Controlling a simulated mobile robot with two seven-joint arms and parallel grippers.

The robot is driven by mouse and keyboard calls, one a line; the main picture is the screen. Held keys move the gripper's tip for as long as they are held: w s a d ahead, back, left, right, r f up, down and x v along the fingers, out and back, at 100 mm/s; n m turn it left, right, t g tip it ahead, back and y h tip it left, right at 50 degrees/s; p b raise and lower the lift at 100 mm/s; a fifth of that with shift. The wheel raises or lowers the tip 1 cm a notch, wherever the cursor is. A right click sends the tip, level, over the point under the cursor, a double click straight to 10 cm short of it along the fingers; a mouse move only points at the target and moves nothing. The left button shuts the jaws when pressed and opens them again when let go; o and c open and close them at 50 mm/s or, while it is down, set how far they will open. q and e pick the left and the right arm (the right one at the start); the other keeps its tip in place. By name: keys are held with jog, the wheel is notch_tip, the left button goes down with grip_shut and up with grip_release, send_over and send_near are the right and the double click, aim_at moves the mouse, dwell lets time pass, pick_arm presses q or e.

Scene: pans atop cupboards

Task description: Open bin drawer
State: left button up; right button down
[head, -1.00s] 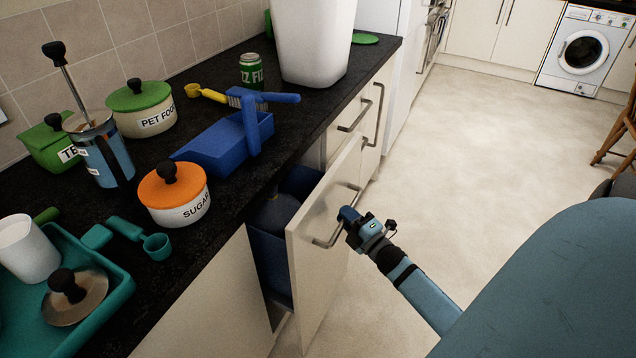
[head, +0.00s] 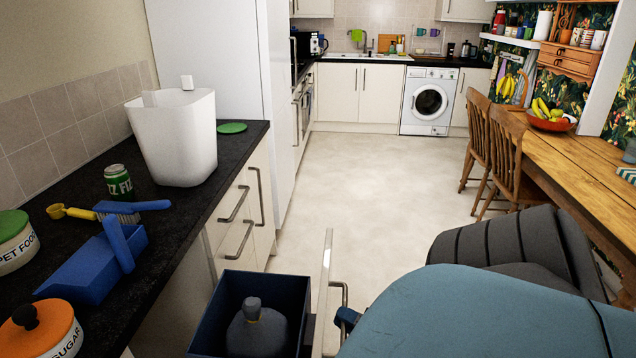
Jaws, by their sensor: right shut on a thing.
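The bin drawer stands pulled out from under the worktop, its cream front panel (head: 325,285) seen nearly edge-on in the head view. A dark blue bin (head: 213,318) sits inside it, and a dark grey bottle-shaped thing (head: 256,326) is in the bin. The drawer's metal handle (head: 344,292) is on the outer face of the panel. My right gripper (head: 346,318) is shut on the handle; my own blue body part hides much of it. My left gripper is not in view.
The black worktop (head: 172,235) on the left holds a white bin (head: 172,140), a green can (head: 118,182) and a blue dustpan (head: 85,270). Clear floor (head: 365,185) lies ahead. Wooden chairs (head: 503,150) and a table (head: 585,170) stand on the right.

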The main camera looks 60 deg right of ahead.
jog(key=shift+s+d, duration=0.35)
jog(key=shift+s, duration=0.45)
jog(key=shift+s+d, duration=0.3)
jog(key=shift+s, duration=0.55)
jog(key=shift+s+d, duration=0.35)
jog(key=shift+s, duration=0.45)
jog(key=c, duration=1.1)
grip_release()
jog(key=s+f, duration=0.2)
jog(key=s, duration=1.1)
jog(key=shift+s+f, duration=0.2)
jog(key=shift+s, duration=0.1)
